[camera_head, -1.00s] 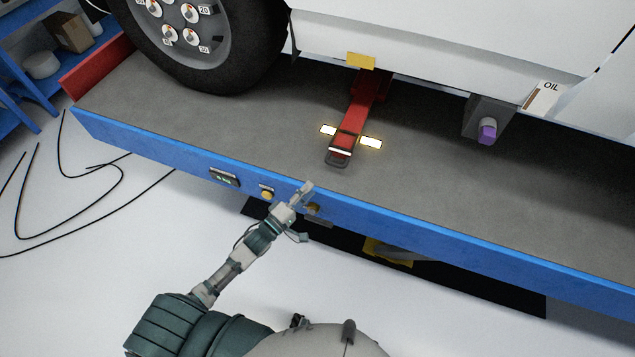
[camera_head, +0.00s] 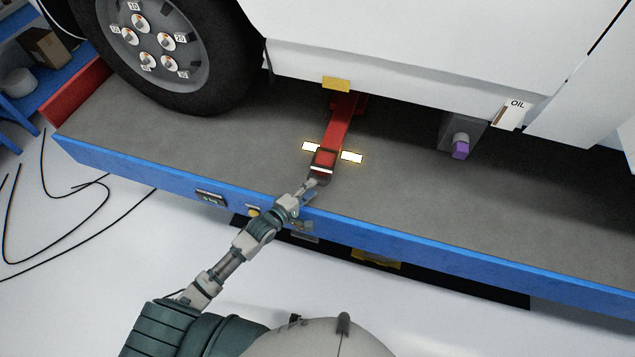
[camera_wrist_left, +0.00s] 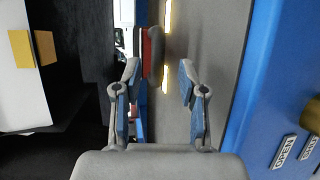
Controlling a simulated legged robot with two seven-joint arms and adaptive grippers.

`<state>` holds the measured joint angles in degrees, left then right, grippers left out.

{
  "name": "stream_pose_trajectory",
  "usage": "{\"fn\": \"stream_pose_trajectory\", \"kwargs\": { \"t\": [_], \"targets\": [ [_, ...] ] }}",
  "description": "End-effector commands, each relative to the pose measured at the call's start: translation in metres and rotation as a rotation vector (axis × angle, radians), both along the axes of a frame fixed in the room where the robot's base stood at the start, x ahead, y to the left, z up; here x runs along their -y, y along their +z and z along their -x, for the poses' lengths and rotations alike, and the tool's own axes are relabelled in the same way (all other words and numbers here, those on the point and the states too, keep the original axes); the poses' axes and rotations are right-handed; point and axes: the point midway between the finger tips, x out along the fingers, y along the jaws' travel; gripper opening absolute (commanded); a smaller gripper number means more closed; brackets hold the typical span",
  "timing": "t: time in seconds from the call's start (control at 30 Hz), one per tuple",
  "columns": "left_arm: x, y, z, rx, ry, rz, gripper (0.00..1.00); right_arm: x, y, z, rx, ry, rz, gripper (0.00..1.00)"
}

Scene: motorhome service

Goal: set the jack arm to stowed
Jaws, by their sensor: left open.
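The red jack arm (camera_head: 337,125) reaches out from under the white vehicle over the grey platform. Its outer end has a dark handle and a white stripe, between two glowing pale marks (camera_head: 351,157). My left gripper (camera_head: 312,188) is at the outer end of the jack arm, over the platform's blue edge, and partly covers the handle. In the left wrist view my left gripper (camera_wrist_left: 160,72) is open, with the red arm end (camera_wrist_left: 152,52) ahead of its left finger. My right gripper is out of view.
A large wheel (camera_head: 160,45) stands on the platform at the left. A purple-capped part (camera_head: 461,148) hangs under the vehicle beside the OIL label (camera_head: 512,112). A blue rail (camera_head: 400,245) with small controls runs along the front. Cables lie on the floor at left.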

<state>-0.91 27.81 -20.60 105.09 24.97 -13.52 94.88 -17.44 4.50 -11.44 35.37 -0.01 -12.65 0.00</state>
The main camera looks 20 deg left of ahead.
Motion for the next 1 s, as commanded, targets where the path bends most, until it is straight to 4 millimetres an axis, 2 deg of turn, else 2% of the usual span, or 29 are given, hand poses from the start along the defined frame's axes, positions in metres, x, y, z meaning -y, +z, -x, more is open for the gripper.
{"fn": "stream_pose_trajectory", "kwargs": {
  "t": [0.03,0.2,0.37,0.6,0.63,0.8,1.0],
  "targets": [
    [0.005,-0.001,-0.010,0.002,-0.001,0.001,0.41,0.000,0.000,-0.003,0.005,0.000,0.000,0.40],
    [0.014,-0.006,-0.029,0.000,0.000,0.000,0.41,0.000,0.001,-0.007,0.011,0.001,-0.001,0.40],
    [0.018,-0.008,-0.037,-0.001,-0.001,-0.001,0.41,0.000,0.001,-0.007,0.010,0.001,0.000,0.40],
    [0.018,-0.008,-0.037,0.000,-0.001,0.000,0.41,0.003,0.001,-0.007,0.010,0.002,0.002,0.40],
    [0.018,-0.008,-0.037,0.000,-0.001,0.000,0.39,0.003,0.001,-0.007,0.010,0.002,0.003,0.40],
    [0.018,-0.008,-0.037,0.000,-0.001,0.000,0.00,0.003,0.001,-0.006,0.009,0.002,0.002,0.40],
    [0.017,-0.009,-0.037,-0.002,0.000,-0.001,0.00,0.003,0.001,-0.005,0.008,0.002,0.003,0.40]
  ]
}}
